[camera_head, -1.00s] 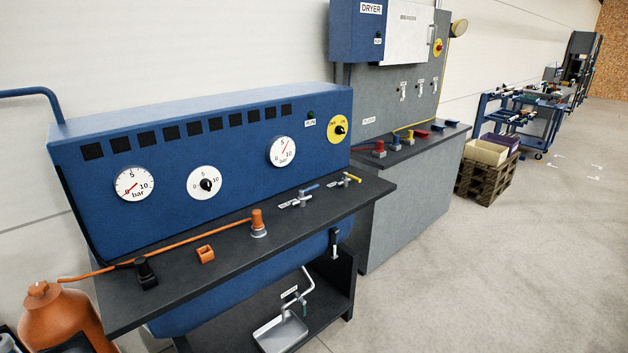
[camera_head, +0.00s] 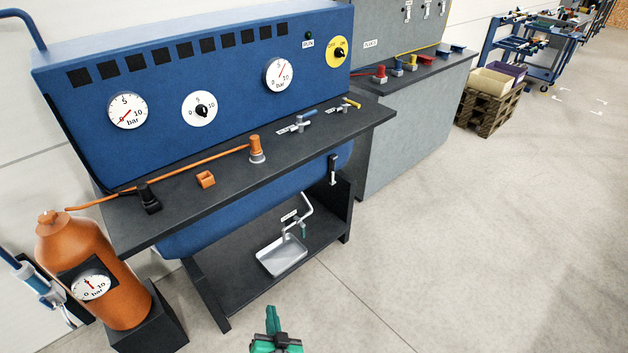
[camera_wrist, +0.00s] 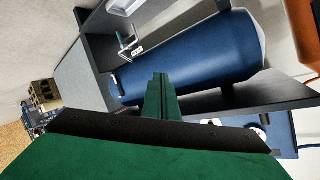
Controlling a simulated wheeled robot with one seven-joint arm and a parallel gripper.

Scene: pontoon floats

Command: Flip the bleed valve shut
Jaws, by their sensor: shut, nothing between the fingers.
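Several small valves are in view, and their labels are too small to read. On the bench top are a valve with a blue lever (camera_head: 303,117) and a valve with a yellow lever (camera_head: 350,103). Under the bench, a bent pipe with a green-handled valve (camera_head: 302,229) hangs over a metal tray (camera_head: 282,255); this pipe also shows in the wrist view (camera_wrist: 130,45). I cannot tell which is the bleed valve. My green gripper (camera_head: 271,312) is shut and empty, low in front of the bench, apart from every valve. Its closed fingers show in the wrist view (camera_wrist: 160,85).
The blue tank (camera_wrist: 190,58) lies under the bench top (camera_head: 180,215). An orange bottle with a gauge (camera_head: 115,290) stands on a dark block at the left. A black-handled lever (camera_head: 333,168) hangs at the bench front. The floor (camera_head: 450,260) is clear at the right.

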